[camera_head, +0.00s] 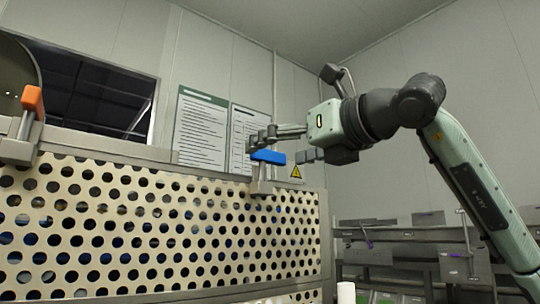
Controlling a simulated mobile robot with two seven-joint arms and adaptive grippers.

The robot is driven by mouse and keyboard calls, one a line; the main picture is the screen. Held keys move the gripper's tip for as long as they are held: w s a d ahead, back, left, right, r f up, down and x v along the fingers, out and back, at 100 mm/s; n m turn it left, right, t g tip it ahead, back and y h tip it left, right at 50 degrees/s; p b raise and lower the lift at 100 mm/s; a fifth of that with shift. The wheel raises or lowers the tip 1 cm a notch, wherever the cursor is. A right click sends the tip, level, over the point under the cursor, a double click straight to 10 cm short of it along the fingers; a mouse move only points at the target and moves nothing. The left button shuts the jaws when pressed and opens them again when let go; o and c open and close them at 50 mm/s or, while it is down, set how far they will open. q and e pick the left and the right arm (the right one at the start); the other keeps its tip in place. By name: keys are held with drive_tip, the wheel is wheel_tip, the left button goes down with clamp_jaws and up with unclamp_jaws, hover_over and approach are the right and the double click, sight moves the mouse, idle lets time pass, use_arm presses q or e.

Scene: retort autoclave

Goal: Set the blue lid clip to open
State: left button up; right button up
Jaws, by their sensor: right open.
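The blue lid clip (268,157) sits on top of a metal bracket at the right part of the perforated basket's upper rim (110,151). Its blue handle lies roughly level. My right gripper (283,146) reaches in from the right and is open, with one finger above and behind the blue handle and the other at its right end. I cannot tell whether the fingers touch the clip. An orange lid clip (32,99) stands upright at the left end of the rim. My left gripper is out of view.
The perforated basket wall (150,225) fills the lower left. Posted notices (201,126) and a yellow warning sign (296,172) are on the wall behind. Grey metal racks (400,240) stand at lower right. A white cylinder (346,292) shows at the bottom edge.

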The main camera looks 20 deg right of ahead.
drive_tip(key=v, duration=0.8)
drive_tip(key=shift+s+d, duration=0.15)
drive_tip(key=shift+s, duration=0.15)
